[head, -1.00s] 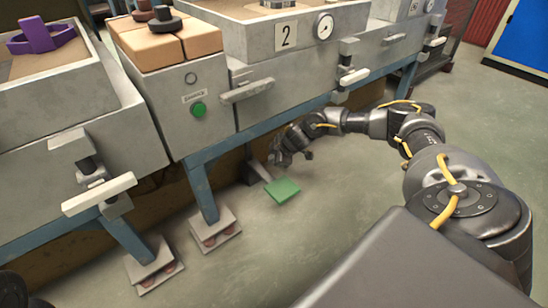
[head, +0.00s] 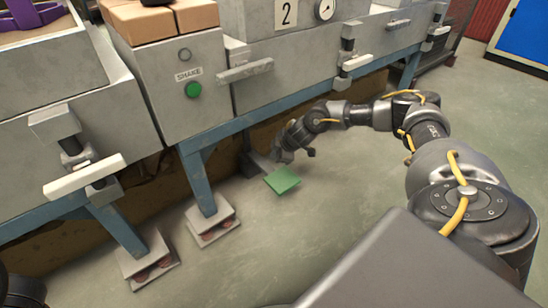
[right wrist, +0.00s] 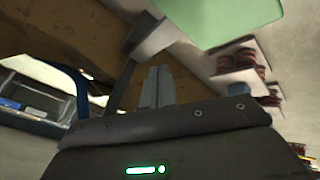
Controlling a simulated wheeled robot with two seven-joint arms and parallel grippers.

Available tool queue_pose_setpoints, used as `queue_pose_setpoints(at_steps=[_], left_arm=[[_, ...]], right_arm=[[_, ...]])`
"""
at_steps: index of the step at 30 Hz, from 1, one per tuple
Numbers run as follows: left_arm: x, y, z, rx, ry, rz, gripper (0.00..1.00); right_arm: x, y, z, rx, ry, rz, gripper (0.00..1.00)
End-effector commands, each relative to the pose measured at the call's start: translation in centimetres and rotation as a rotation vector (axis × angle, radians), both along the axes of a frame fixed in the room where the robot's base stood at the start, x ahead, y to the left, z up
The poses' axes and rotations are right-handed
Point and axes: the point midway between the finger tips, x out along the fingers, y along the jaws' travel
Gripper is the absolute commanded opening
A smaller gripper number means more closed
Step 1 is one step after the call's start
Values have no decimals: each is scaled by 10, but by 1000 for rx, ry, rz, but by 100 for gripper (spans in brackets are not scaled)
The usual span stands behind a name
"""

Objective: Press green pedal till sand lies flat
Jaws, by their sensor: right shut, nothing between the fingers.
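The green pedal (head: 282,181) is a flat square plate low by the floor, in front of the blue bench frame. In the right wrist view it shows as a large green surface (right wrist: 225,15) at the top edge. My right gripper (head: 283,156) hangs just behind and above the pedal in the head view. Its fingers (right wrist: 158,88) are shut with nothing between them. I cannot tell whether it touches the pedal; a gap seems to show in the wrist view. My left gripper is not in view.
A grey box labelled SHAKE with a green button (head: 193,90) stands on the bench. Clamps with pale bar handles (head: 85,177) jut from the bench front. Blue legs (head: 198,180) stand on metal foot plates (head: 213,222). The floor right of the pedal is clear.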

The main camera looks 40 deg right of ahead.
Motion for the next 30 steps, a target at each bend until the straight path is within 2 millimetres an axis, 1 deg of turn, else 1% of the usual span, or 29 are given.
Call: queue_pose_setpoints(at_steps=[1, 3, 5, 10, 16, 30], left_arm=[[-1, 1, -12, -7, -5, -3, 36], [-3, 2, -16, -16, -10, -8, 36], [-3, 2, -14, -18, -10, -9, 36], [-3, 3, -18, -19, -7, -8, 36], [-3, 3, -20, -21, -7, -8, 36], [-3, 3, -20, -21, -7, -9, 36]], right_arm=[[0, 0, -15, 0, -1, 1, 0], [-1, 0, -24, 1, -1, 0, 0], [-2, 1, -26, 1, 2, 0, 0], [-2, 1, -38, 2, 0, 0, 0], [-2, 1, -44, 1, -1, 0, 0], [-2, 1, -44, 1, -1, 0, 0]])
